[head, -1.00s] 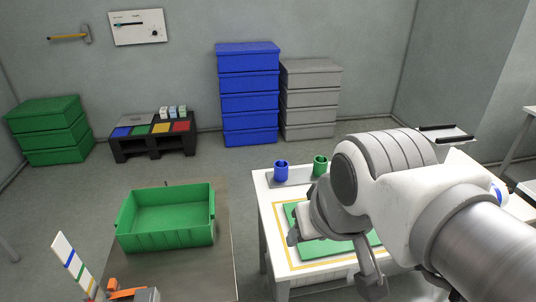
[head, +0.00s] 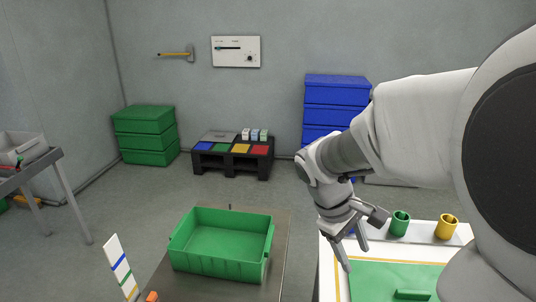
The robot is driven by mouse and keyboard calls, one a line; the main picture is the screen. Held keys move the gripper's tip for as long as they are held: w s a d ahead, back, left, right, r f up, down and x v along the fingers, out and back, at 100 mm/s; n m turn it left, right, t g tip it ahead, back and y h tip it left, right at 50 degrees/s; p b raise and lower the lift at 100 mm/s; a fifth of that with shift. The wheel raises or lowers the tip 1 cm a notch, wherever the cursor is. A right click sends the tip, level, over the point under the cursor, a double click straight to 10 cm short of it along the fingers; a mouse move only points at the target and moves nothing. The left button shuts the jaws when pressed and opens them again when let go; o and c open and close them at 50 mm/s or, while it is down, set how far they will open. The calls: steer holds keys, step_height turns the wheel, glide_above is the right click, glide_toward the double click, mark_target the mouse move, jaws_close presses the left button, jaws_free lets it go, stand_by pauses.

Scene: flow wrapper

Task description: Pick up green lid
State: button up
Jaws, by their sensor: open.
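The green lid (head: 378,284) is a flat green panel with a raised bar handle (head: 412,295), lying on the white table (head: 328,276) at the lower right. The picture's bottom edge cuts it off, and my arm covers its right part. My gripper (head: 362,240) is open and empty, with its fingers pointing down near the lid's far left corner. I cannot tell how high it is above the table.
A green cup (head: 399,224) and a yellow cup (head: 446,227) stand at the table's back. A green crate (head: 220,267) sits on a brown table to the left. Green boxes (head: 145,136) and blue boxes (head: 336,97) are stacked farther back.

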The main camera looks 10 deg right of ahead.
steer(key=w+d+f+n+g+h+b, duration=0.25)
steer(key=w+d+f, duration=0.2)
steer(key=f, duration=0.35)
steer(key=n+h, duration=0.4)
steer(key=n, duration=0.2)
glide_toward(408, 291)
steer(key=shift+g, duration=0.45)
steer(key=d+f+b, duration=0.2)
steer(key=d+f, duration=0.1)
steer(key=shift+s, duration=0.4)
steer(key=shift+w+d+r+b+x, duration=0.1)
steer(key=shift+x, duration=0.95)
steer(key=shift+w+d+r+b+x, duration=0.1)
steer(key=shift+x, duration=1)
steer(key=shift+d+r+b+x, duration=0.1)
steer(key=shift+x, duration=0.95)
steer(key=shift+a, duration=0.1)
jaws_close()
